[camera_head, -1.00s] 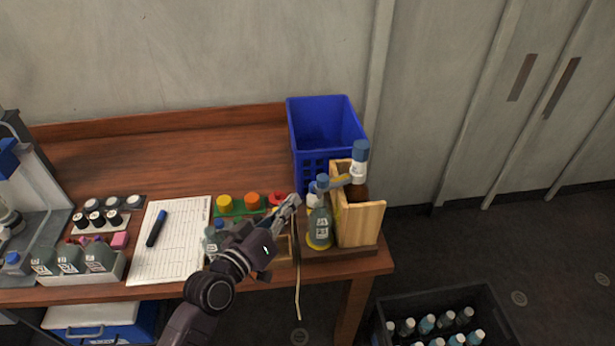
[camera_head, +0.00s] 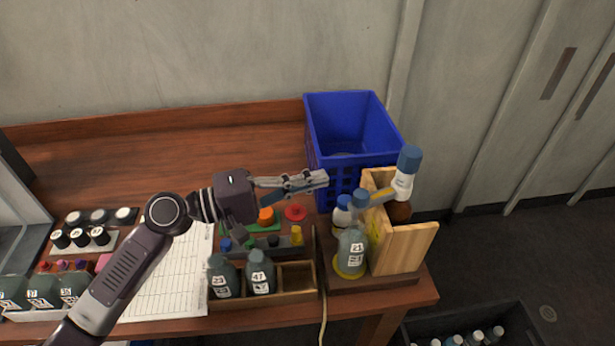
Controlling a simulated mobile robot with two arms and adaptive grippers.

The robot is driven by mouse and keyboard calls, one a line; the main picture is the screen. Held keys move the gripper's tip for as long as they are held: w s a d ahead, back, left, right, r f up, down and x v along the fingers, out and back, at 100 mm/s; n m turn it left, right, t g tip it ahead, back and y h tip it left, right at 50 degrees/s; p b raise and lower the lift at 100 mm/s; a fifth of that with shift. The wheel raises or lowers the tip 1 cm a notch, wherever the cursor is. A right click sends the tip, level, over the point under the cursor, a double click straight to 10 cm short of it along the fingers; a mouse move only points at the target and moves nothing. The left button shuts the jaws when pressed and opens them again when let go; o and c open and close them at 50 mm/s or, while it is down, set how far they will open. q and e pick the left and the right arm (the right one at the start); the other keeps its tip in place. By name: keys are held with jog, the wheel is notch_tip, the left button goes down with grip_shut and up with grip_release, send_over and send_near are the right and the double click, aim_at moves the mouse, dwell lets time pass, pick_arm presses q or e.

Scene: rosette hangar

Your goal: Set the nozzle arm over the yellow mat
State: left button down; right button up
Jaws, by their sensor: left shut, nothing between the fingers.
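The nozzle arm (camera_head: 381,193) is a short yellow bar running from a blue post cap to a white nozzle with a blue top (camera_head: 404,172). It points right and away, with the nozzle above the light wooden box (camera_head: 405,248). A round yellow mat (camera_head: 349,273) lies on the dark wooden base, and the green-grey bottle 21 (camera_head: 352,248) stands on it, hiding most of it. My left gripper (camera_head: 325,178) is shut and empty, left of the post cap and in front of the blue basket, apart from the nozzle arm. My right gripper is not in view.
A blue basket (camera_head: 350,130) stands behind the wooden box. A white-bodied, blue-capped bottle (camera_head: 342,214) stands by the post. A wooden tray (camera_head: 297,278) holds bottles 23 and 47 at the front. The table's back left is clear.

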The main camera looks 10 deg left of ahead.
aim_at(372, 200)
pick_arm(q)
jog(key=d+p, duration=0.4)
jog(key=d, duration=0.2)
jog(key=shift+s+f, duration=0.15)
jog(key=shift+d, duration=0.1)
